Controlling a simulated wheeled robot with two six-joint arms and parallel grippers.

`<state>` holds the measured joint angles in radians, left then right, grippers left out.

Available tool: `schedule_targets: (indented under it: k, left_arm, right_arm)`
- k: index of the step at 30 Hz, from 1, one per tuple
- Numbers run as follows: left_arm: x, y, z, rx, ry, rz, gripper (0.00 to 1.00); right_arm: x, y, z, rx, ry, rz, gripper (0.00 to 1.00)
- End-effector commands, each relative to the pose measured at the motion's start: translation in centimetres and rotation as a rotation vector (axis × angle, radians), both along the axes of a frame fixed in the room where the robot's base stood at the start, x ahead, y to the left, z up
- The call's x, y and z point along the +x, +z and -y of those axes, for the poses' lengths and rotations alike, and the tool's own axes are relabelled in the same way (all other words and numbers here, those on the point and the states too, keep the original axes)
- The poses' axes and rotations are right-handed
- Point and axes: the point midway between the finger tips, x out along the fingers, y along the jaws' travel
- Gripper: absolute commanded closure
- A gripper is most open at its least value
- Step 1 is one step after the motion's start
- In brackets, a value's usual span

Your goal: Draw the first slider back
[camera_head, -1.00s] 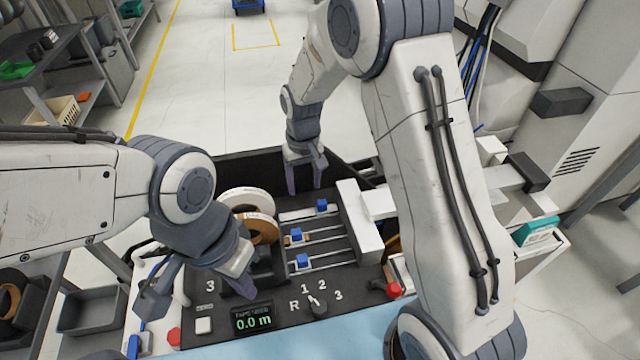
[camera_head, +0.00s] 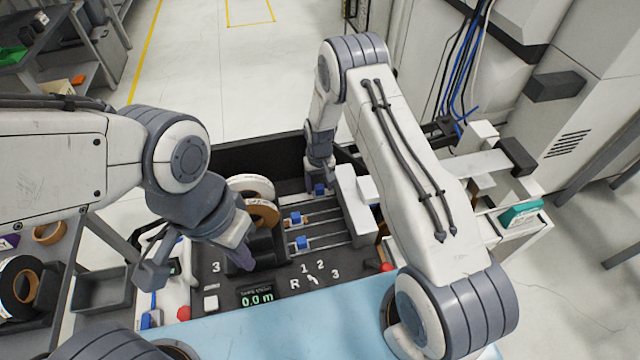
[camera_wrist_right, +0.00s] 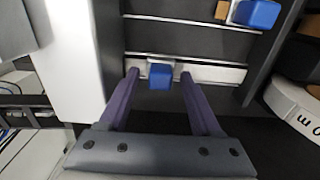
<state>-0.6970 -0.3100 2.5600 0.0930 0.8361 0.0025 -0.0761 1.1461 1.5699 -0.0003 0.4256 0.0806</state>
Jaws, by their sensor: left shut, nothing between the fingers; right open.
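Three blue slider knobs sit on parallel rails of the dark machine panel: a far one (camera_head: 319,189), a middle one (camera_head: 295,218) and a near one (camera_head: 302,243). My right gripper (camera_head: 319,176) is at the far knob, which its fingers partly hide. In the right wrist view, my open right gripper (camera_wrist_right: 161,80) has its purple fingers on either side of a blue knob (camera_wrist_right: 160,76), with small gaps visible. Another blue knob (camera_wrist_right: 256,14) is at the top right there. My left gripper (camera_head: 245,264) is shut and empty, by the tape rolls and above the panel.
White (camera_head: 250,187) and brown (camera_head: 262,212) tape rolls stand left of the sliders. A white block (camera_head: 354,206) borders the rails on the right. A display (camera_head: 257,297) reads 0.0 m, near a rotary selector. A red button (camera_head: 386,267) is at right.

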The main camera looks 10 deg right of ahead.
Motion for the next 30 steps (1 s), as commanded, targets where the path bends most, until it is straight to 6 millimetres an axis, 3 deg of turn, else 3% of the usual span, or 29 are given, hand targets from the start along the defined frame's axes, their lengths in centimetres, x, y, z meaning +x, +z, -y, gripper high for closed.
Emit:
schedule_targets:
  k: [11,16,30]
  left_arm:
    - [0.00,0.15,0.00,0.000,0.000,0.000,1.00]
    - [0.00,0.15,0.00,0.000,0.000,0.000,1.00]
    - [0.00,0.16,0.00,0.000,0.000,0.000,1.00]
  right_arm:
    - [-0.02,-0.64,-0.04,0.000,0.001,0.000,0.35]
    - [-0.02,-0.62,-0.04,0.000,0.001,0.000,1.00]
    - [-0.02,-0.58,-0.03,0.000,0.001,0.000,1.00]
